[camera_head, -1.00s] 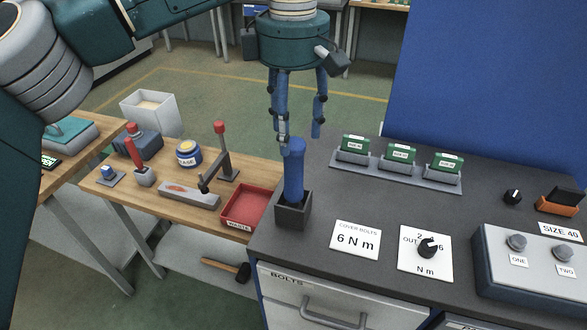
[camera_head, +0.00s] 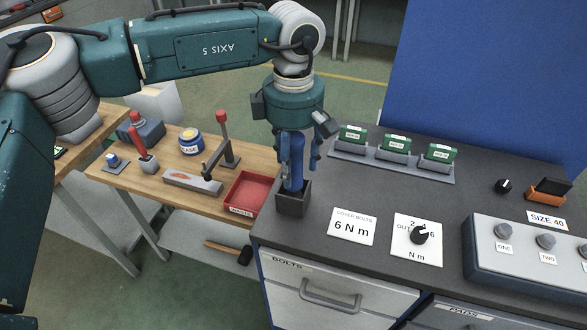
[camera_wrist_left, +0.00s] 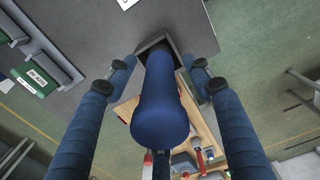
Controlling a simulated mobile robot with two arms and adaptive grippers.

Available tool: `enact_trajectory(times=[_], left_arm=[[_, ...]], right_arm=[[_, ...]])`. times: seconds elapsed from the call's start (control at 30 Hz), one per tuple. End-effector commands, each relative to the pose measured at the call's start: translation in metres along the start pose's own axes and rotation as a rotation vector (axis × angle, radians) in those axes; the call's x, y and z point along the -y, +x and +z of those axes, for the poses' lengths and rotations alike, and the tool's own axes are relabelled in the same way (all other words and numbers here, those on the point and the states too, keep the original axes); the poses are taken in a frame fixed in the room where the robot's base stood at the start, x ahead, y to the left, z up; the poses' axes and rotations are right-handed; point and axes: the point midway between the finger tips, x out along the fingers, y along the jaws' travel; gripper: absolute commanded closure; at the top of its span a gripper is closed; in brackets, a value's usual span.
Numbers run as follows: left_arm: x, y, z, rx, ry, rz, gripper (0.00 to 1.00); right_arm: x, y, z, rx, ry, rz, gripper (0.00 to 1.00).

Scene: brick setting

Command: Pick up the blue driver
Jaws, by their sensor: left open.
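The blue driver (camera_head: 297,165) stands upright in a dark square holder (camera_head: 293,203) at the left end of the dark bench top. My left gripper (camera_head: 300,165) is open and points down over the driver, with its fingers around the driver's upper part. In the left wrist view the driver (camera_wrist_left: 160,110) stands between the two open fingers of the gripper (camera_wrist_left: 160,78), with gaps on both sides. The driver's lower end is hidden inside the holder. My right gripper is not in view.
A red waste tray (camera_head: 247,194) and a red-knobbed lever press (camera_head: 222,145) stand close by on the wooden bench. A rack of green boxes (camera_head: 392,160), a white 6 N m card (camera_head: 352,226) and a dial card (camera_head: 417,240) are to the right on the dark bench.

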Motion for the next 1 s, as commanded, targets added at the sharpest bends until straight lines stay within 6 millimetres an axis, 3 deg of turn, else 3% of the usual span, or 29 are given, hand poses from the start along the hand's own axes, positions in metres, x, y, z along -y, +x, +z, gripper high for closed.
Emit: enact_trajectory(times=[0.03, 0.3, 0.73, 1.0], left_arm=[[0.0, 0.0, 0.0, 0.0, 0.0, 0.0, 0.48], [0.0, 0.0, 0.0, 0.0, 0.0, 0.0, 1.0], [-0.001, -0.008, 0.0, 0.0, 0.0, 0.003, 1.0], [-0.002, -0.046, 0.0, 0.001, -0.002, 0.007, 1.0]], right_arm=[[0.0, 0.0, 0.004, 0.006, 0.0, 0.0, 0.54], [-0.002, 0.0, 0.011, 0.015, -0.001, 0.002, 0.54], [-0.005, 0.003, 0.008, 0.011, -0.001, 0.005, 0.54], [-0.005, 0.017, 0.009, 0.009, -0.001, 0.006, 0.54]])
